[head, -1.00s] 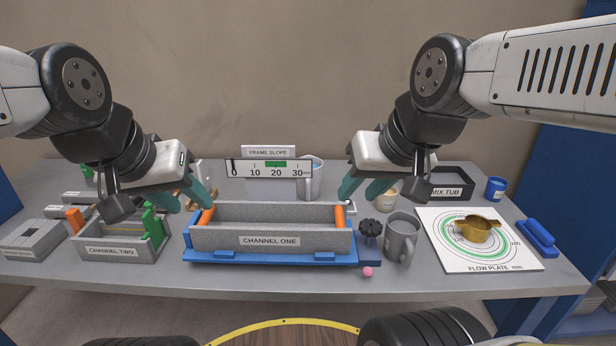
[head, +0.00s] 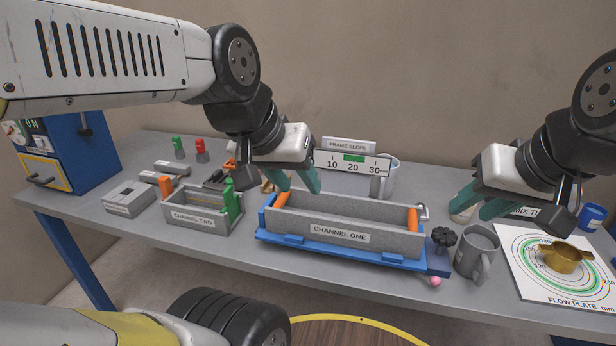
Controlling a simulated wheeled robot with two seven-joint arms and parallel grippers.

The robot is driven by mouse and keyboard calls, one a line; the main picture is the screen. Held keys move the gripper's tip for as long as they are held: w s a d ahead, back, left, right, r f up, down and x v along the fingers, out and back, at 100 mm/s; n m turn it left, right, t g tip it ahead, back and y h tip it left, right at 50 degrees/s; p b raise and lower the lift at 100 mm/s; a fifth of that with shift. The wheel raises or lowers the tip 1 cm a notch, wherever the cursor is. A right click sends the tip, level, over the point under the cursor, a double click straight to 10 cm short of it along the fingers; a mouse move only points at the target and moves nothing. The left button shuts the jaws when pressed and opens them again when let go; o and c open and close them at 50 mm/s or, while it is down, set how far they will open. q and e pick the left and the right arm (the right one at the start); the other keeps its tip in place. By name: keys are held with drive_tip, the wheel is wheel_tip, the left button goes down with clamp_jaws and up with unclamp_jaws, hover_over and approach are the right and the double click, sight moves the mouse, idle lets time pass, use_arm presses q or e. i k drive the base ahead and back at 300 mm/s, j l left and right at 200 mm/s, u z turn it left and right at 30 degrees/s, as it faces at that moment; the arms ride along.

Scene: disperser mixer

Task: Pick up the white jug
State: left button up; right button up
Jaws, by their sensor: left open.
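A pale white-grey jug (head: 390,180) stands at the back of the table, behind Channel One and partly hidden by the Frame Slope scale. My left gripper (head: 297,186) is open and empty, fingers pointing down above the left rear of Channel One. It is to the left of the jug and apart from it. My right gripper (head: 475,204) has spread fingers with nothing visible between them.
Channel One (head: 375,237) on its blue base fills the middle, with the Frame Slope scale (head: 351,163) behind it. A grey mug (head: 475,255) and black knob (head: 444,237) stand to its right. The Flow Plate (head: 520,270) holds a brass cup. Channel Two (head: 190,218) is left.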

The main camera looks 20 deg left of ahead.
sight(381, 187)
drive_tip(key=k+l+u, duration=0.1)
drive_tip(key=u, duration=1.35)
drive_tip(key=z, duration=1.45)
drive_tip(key=i+j, duration=0.1)
drive_tip(key=j, duration=0.35)
drive_tip(key=i+j, duration=0.1)
drive_tip(key=j, duration=0.75)
drive_tip(key=i+j+u, duration=0.1)
drive_tip(key=j, duration=0.35)
drive_tip(key=i+j, duration=0.15)
drive_tip(key=j, duration=0.25)
drive_tip(key=i+j, duration=0.1)
drive_tip(key=j, duration=0.35)
drive_tip(key=l+u, duration=0.1)
drive_tip(key=k+l, duration=0.05)
drive_tip(key=l, duration=0.05)
